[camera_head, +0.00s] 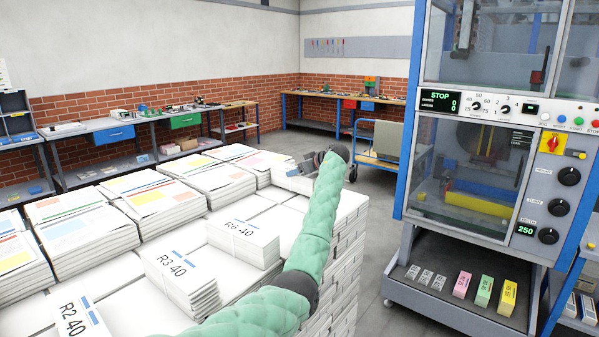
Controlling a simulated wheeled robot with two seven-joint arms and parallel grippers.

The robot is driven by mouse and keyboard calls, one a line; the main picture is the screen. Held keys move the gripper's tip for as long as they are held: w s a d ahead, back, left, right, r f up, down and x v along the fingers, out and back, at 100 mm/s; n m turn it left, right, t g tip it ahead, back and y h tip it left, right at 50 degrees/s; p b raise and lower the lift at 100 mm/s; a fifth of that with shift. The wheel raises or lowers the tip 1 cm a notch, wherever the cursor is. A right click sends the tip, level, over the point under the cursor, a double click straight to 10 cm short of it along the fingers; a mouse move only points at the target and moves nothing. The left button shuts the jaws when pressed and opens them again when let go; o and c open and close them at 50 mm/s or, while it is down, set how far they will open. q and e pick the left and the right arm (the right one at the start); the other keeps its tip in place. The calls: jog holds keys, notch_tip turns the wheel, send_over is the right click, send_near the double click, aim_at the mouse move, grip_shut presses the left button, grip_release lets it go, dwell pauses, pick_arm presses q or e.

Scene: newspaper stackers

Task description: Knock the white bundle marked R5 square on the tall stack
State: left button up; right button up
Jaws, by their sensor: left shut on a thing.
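The tall stack (335,255) of white bundles fills the lower left and centre. My left gripper (303,168), on the green padded arm, is over the stack's far right corner. It is shut on a white bundle (290,181) there, which I take to be R5; its label cannot be read. The gripper and wrist cover part of this bundle, so I cannot tell whether it lies square. White bundles marked R6 (243,240), R3 (183,281) and R2 (82,318) lie nearer on the top. My right gripper is not in view.
Bundles with coloured printed sheets (160,197) line the stack's far left side. A blue-framed machine (480,190) stands at the right, with small coloured boxes on its lower shelf (440,300). A cart (380,155) and workbenches (115,135) stand behind. Grey floor is clear between stack and machine.

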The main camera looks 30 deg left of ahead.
pick_arm(q)
jog(key=shift+s, duration=0.15)
dwell(0.6)
jog(key=shift+s+d, duration=0.1)
jog(key=shift+d, duration=0.3)
jog(key=shift+d+f, duration=0.15)
jog(key=shift+d, duration=0.95)
jog(key=shift+r, duration=0.25)
jog(key=shift+r+p, duration=0.4)
jog(key=shift+r, duration=2.55)
jog(key=shift+f, duration=0.1)
